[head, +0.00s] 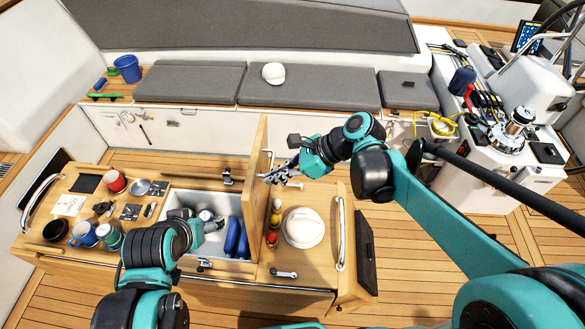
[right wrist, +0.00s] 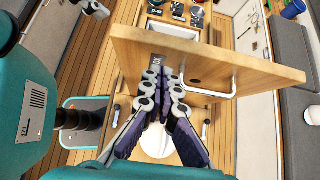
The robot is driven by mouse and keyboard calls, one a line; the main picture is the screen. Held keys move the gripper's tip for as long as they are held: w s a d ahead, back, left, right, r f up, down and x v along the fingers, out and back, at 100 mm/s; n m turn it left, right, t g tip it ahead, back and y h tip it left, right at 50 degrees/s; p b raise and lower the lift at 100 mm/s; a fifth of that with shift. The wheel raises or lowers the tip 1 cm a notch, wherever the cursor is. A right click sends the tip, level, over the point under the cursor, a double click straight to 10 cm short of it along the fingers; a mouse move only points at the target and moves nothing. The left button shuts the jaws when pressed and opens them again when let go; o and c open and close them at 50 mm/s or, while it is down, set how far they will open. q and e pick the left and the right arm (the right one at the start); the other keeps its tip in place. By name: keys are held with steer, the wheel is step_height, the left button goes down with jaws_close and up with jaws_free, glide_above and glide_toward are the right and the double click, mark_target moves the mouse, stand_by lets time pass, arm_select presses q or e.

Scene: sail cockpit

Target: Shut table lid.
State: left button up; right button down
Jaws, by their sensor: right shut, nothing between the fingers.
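The wooden table lid (head: 256,180) stands upright, open beside the table's white-lined compartment (head: 180,200). In the right wrist view the lid (right wrist: 150,50) crosses the top, with a metal handle (right wrist: 222,84) on its near face. My right gripper (head: 268,178) is at the lid's right face, fingers together and empty. In the right wrist view its fingertips (right wrist: 164,78) are close to the lid; I cannot tell whether they touch. My left gripper (head: 213,222) is low over the open compartment, partly hidden by its own wrist; its finger state is unclear.
Blue bottles (head: 237,238) lie in the compartment. A white hat (head: 303,227) and small condiment bottles (head: 274,220) sit on the table's right part. A grey-cushioned bench (head: 190,82) runs behind.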

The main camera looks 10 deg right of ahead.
arm_select(q)
steer(key=shift+r, duration=0.3)
arm_select(e)
steer(key=shift+w+a, duration=0.2)
steer(key=shift+a, duration=0.85)
steer(key=shift+a+r, duration=0.1)
